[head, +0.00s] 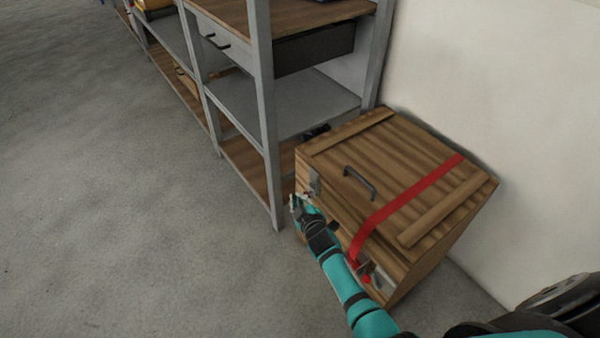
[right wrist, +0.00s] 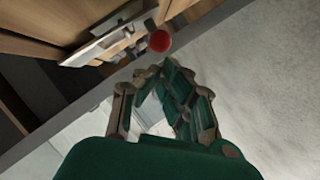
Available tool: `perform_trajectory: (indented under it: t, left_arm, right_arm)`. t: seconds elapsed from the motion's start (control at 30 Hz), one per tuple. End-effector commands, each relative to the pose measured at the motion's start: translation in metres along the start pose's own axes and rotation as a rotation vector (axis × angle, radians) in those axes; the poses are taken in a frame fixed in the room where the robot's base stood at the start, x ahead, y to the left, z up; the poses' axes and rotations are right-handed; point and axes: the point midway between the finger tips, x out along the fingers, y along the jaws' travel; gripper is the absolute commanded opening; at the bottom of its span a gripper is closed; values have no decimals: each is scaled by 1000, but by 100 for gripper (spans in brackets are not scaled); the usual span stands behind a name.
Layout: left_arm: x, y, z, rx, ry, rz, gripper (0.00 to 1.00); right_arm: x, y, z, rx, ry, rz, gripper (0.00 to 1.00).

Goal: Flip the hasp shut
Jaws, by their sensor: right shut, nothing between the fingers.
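A wooden crate (head: 385,165) with a closed lid stands against the wall in the head view. A grey metal hasp (head: 314,183) is at the left of its front edge. A second metal fitting (head: 381,278) with a red knob (head: 365,279) is at the right of the front. My right gripper (head: 297,204) is shut and empty, just in front of the left hasp and partly covering it. In the right wrist view a metal plate (right wrist: 108,41) and a red ball (right wrist: 158,41) show beyond the fingertips (right wrist: 160,75). I cannot tell whether they touch. My left gripper is not in view.
A red strap (head: 410,197) and a dark handle (head: 360,182) are on the lid. A grey shelf unit (head: 262,100) stands close to the crate's left. A pale wall (head: 500,90) is behind the crate. The floor (head: 130,220) at the left is clear.

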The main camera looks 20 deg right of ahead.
Motion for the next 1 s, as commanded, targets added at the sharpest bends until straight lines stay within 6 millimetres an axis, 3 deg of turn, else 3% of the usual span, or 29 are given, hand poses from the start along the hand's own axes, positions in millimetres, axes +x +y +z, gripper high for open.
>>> perform_trajectory:
  t: [0.03,0.4,1.0]
  left_arm:
    - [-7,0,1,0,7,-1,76]
    - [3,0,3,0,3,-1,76]
    - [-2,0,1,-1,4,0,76]
  right_arm:
    - [2,0,4,-1,1,0,0]
    - [5,2,9,4,2,-1,0]
    - [3,6,6,4,2,-2,0]
